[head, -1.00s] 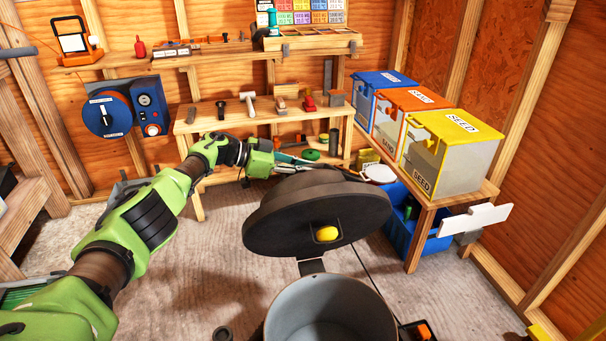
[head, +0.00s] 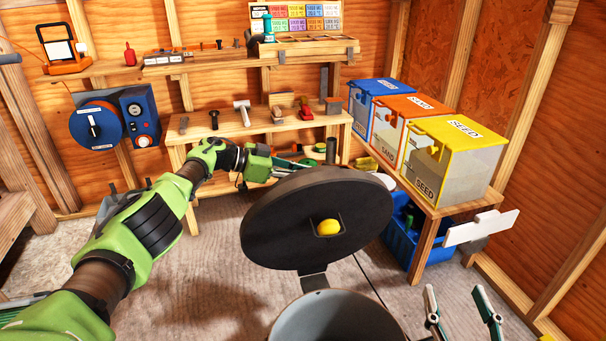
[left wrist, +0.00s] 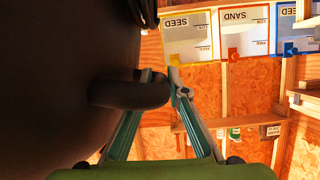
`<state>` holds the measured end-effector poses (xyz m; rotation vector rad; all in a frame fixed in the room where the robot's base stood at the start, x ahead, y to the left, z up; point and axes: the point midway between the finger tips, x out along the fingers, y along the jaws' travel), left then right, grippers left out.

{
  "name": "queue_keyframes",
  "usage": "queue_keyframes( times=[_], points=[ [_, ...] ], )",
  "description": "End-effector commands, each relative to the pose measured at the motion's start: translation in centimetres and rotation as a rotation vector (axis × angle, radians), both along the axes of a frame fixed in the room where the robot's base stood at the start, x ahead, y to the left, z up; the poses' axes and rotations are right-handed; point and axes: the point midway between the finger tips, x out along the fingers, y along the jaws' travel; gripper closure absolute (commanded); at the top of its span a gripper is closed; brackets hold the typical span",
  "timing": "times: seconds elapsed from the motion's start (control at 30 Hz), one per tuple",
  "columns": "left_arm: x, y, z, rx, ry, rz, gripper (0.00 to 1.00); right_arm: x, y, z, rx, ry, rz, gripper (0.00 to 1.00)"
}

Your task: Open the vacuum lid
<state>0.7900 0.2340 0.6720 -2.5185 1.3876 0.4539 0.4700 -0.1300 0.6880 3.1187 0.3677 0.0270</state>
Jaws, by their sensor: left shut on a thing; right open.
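The vacuum's round black lid (head: 280,222) stands tilted up and open on its hinge (head: 314,281), underside facing me, with a yellow part (head: 328,227) at its middle. Below it is the open grey drum (head: 335,318), cut off by the frame's bottom. My left gripper (head: 302,163) is behind the lid, its fingertips partly hidden. In the left wrist view, my left gripper (left wrist: 160,85) is shut on the lid's dark handle (left wrist: 130,93). My right gripper (head: 456,290) is open and empty at the lower right, right of the drum.
Yellow, orange and blue bins (head: 455,160) stand on a wooden bench at right, with a blue crate (head: 403,235) below. A workbench (head: 240,123) with tools is behind the lid. A white board (head: 480,229) juts out at right. The floor (head: 215,255) left of the drum is clear.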

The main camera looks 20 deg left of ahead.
Motion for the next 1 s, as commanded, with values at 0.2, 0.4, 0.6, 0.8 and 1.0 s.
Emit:
queue_keyframes(
  times=[0.2, 0.4, 0.6, 0.8, 1.0],
  points=[
    [0.0, 0.1, 0.0, 0.003, -0.001, 0.003, 1.00, 0.0, 0.0, 0.0, 0.000, -0.001, 0.000, 0.49],
    [0.0, 0.1, 0.0, 0.003, -0.001, 0.003, 0.68, 0.0, 0.0, 0.1, 0.000, -0.001, 0.000, 0.49],
    [0.0, 0.0, 0.0, 0.001, 0.000, 0.001, 0.68, 0.0, 0.0, 0.1, 0.000, -0.001, 0.000, 0.49],
    [-0.1, 0.3, 0.1, 0.001, -0.001, 0.001, 0.68, 0.0, 0.0, -0.1, -0.001, 0.003, -0.001, 0.49],
    [-1.1, 1.9, 0.8, 0.003, -0.003, 0.002, 0.68, 0.0, 0.0, -0.1, 0.000, 0.002, 0.000, 0.49]
  ],
)
